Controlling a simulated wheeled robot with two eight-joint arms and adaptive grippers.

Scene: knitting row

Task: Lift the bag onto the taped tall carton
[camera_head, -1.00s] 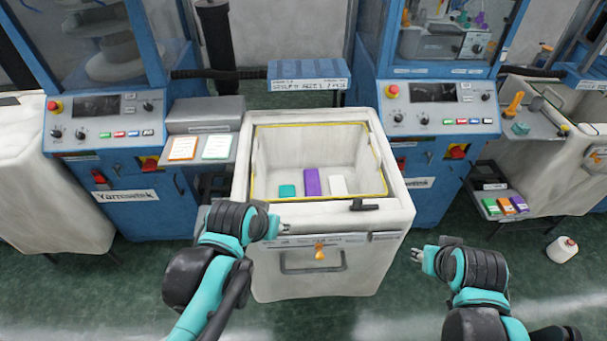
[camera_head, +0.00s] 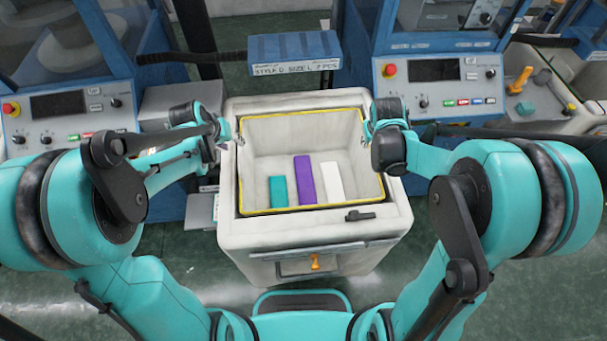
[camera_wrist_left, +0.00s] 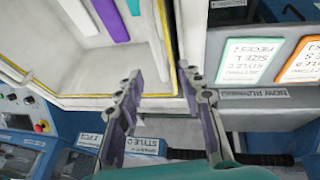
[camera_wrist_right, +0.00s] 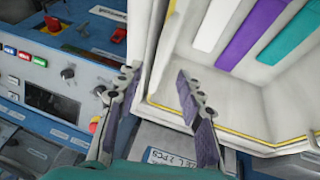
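I cannot make out a taped tall carton.
A blue machine panel (camera_head: 57,104) stands at the left and another (camera_head: 440,85) at the right. A blue labelled box (camera_head: 294,53) is behind the bin. A dark handle (camera_head: 360,216) lies on the bin's front ledge; an orange tag (camera_head: 315,262) hangs below. Green floor shows in front.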

